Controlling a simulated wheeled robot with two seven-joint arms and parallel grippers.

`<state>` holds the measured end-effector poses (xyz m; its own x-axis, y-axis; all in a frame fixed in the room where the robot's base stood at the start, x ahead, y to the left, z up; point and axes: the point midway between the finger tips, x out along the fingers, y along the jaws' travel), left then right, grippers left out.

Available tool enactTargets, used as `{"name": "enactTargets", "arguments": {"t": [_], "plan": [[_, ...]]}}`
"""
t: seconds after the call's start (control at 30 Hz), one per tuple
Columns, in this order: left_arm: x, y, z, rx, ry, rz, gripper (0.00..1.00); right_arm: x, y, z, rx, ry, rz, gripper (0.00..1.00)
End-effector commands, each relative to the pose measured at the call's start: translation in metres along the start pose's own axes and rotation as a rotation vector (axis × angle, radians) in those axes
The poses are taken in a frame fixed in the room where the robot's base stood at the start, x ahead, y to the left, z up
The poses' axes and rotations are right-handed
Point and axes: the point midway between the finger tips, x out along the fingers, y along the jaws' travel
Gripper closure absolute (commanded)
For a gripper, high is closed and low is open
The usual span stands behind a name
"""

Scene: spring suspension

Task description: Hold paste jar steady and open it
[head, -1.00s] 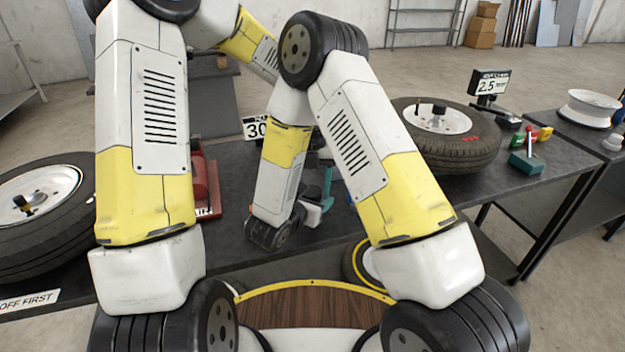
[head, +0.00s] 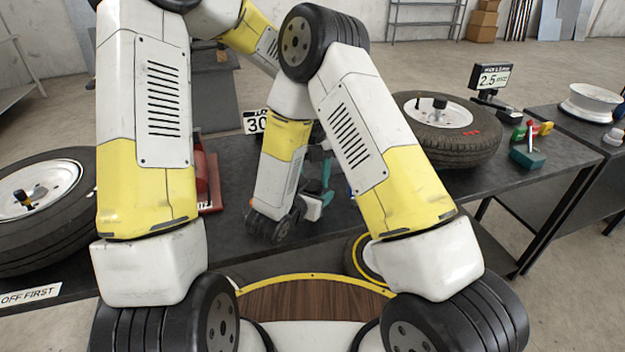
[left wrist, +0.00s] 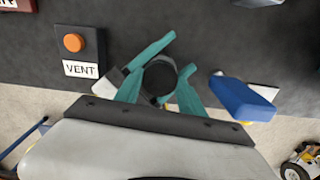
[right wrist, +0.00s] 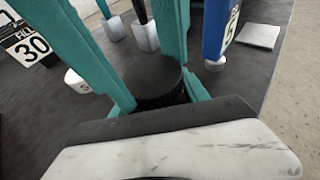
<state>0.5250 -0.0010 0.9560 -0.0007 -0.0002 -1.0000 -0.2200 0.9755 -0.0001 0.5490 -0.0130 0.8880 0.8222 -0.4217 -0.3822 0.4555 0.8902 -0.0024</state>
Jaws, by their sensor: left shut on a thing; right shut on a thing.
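The paste jar (left wrist: 160,78) shows in the left wrist view as a dark round piece between the teal fingers of my left gripper (left wrist: 160,92), which is shut on it. In the right wrist view, the black round lid (right wrist: 154,80) sits between the teal fingers of my right gripper (right wrist: 158,95), which is shut on it. The lid looks upright and seated; whether it has turned I cannot tell. In the head view only a bit of teal of my left gripper (head: 326,174) shows behind my arm links; the jar is hidden there.
An orange VENT button (left wrist: 73,42) and a blue object (left wrist: 242,99) flank the jar. A FILL 30 sign (right wrist: 28,44) stands beyond. Tyres lie on the bench left (head: 45,215) and right (head: 445,130). The bench edge drops to the floor close by.

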Motion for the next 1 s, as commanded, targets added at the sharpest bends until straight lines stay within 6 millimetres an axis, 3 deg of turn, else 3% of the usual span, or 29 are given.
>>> {"name": "enactTargets", "arguments": {"t": [0.07, 0.1, 0.2, 0.73, 1.0], "plan": [[-0.001, -0.002, 0.0, 0.003, -0.001, -0.004, 1.0, -0.001, 0.002, 0.0, 0.0, 0.0, 0.005, 1.0], [-0.001, -0.002, 0.0, 0.003, -0.001, -0.004, 0.52, -0.001, 0.002, 0.0, 0.0, 0.001, 0.005, 1.0], [-0.001, -0.002, 0.0, 0.004, -0.001, -0.004, 0.32, -0.001, 0.002, 0.0, 0.0, 0.001, 0.004, 1.0], [-0.002, 0.0, 0.0, 0.002, 0.0, 0.001, 0.32, 0.0, 0.0, 0.0, 0.0, -0.001, -0.001, 1.0], [-0.035, 0.0, 0.001, 0.002, -0.002, -0.001, 0.32, 0.001, 0.0, 0.0, 0.0, 0.0, -0.001, 1.0]]}}
